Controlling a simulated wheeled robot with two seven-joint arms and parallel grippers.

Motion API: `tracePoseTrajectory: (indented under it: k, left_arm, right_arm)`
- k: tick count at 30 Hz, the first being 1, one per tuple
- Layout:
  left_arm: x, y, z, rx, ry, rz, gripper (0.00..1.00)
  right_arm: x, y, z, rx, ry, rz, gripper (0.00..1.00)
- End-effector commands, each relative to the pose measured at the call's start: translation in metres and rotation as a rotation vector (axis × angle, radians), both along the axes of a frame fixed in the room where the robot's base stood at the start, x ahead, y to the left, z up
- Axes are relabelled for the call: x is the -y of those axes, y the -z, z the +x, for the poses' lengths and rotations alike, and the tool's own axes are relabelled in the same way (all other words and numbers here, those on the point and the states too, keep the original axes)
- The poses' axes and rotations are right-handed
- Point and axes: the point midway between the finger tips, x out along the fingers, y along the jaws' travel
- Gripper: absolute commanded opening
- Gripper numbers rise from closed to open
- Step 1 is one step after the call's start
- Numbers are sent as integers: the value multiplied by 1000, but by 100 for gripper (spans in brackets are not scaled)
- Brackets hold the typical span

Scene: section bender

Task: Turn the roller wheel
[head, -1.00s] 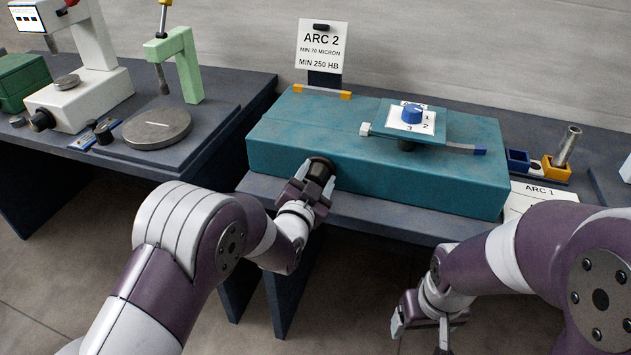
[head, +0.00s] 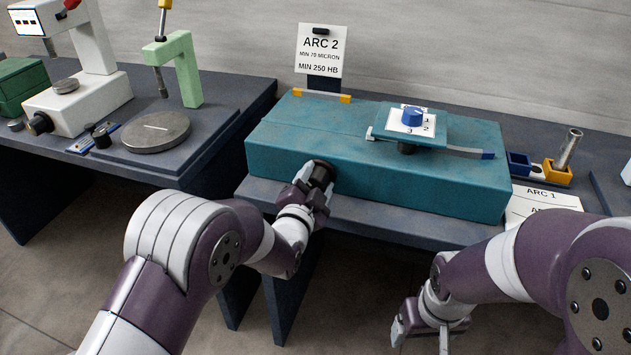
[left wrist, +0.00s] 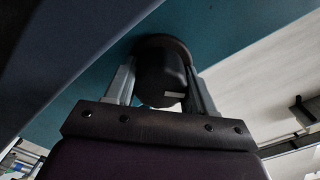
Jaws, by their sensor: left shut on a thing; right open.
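The teal section bender (head: 420,187) sits on a dark bench. The black roller wheel (head: 321,174) sticks out of its front face at the left. My left gripper (head: 314,182) is shut on the wheel. In the left wrist view the dark round wheel (left wrist: 162,75) lies between the two grey fingers, against the teal face, with a small pale mark on it. A blue knob (head: 413,116) on a numbered white dial stands on top of the bender. My right gripper (head: 425,335) is open and empty, low in front of the bench.
A sign reading ARC 2 (head: 320,50) stands behind the bender, and an ARC 1 card (head: 540,203) lies to its right. Small blue and yellow holders (head: 556,172) stand at the right. A left bench holds a white instrument (head: 80,103) and a green stand (head: 182,70).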

Motion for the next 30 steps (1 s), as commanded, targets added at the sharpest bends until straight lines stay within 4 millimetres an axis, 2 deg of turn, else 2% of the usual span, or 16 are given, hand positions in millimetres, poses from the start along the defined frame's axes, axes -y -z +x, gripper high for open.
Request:
tracePoseTrajectory:
  k: [4,5,6,7,15,18,23,30]
  left_arm:
    - [1,-2,0,4,2,-1,24]
    - [1,-2,0,4,2,-1,64]
    - [1,-1,0,3,2,-2,77]
    - [1,-1,0,3,2,-2,79]
    - [0,-1,-1,0,1,-1,79]
    - [-2,-1,-7,2,1,-2,79]
    - [-11,-1,-37,-1,1,-2,79]
    - [-30,-2,-94,1,1,-1,79]
  right_arm:
    - [0,0,0,0,0,0,79]
    - [0,0,0,0,0,0,79]
    - [0,0,0,0,0,0,79]
    - [0,0,0,0,0,0,79]
    - [0,0,0,0,0,0,79]
    - [0,-1,0,0,0,0,79]
    - [0,-2,0,0,0,0,79]
    - [0,-4,0,0,0,0,79]
